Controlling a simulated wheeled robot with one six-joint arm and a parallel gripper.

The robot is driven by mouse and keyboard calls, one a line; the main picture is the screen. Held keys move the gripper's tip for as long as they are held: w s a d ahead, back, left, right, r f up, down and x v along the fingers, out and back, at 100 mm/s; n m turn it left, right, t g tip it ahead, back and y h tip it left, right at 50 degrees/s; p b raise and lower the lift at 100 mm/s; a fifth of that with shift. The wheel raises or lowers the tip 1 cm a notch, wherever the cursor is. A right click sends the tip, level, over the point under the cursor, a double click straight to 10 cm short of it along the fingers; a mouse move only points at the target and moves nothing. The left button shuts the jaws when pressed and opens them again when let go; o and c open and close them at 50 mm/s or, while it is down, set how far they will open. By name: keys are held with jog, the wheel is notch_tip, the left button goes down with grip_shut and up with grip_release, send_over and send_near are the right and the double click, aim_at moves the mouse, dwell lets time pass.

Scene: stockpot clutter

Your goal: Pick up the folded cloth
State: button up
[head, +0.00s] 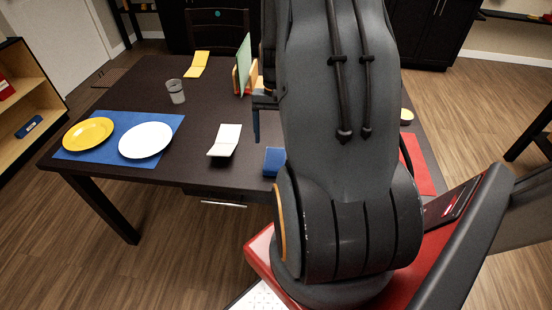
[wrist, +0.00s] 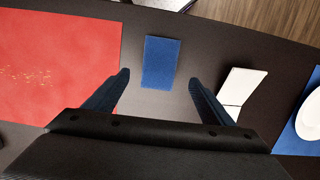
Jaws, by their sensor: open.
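A small blue rectangle that looks like the folded cloth (head: 273,161) lies flat near the table's front edge, partly hidden by my arm in the head view. In the wrist view the blue cloth (wrist: 160,63) lies between and just beyond the fingertips, not touching them. My gripper (wrist: 158,80) is open and empty, with one dark blue finger on each side of the cloth's line. In the head view only part of the gripper shows beside my arm. Its height above the table is hard to tell.
A white folded card or booklet (head: 225,140) lies left of the cloth; it also shows in the wrist view (wrist: 242,88). A red mat (wrist: 60,60) lies on the other side. A blue mat (head: 172,124) holds yellow and white plates. A cup (head: 175,91) stands farther back.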

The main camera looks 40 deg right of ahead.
aim_at(275, 157)
jog(key=f, duration=0.1)
jog(key=f+p, duration=0.1)
jog(key=f, duration=0.1)
jog(key=s+a+f+p, duration=0.1)
jog(key=f, duration=0.1)
jog(key=shift+f+p, duration=0.3)
jog(key=shift+f, duration=0.5)
jog(key=c, duration=1.2)
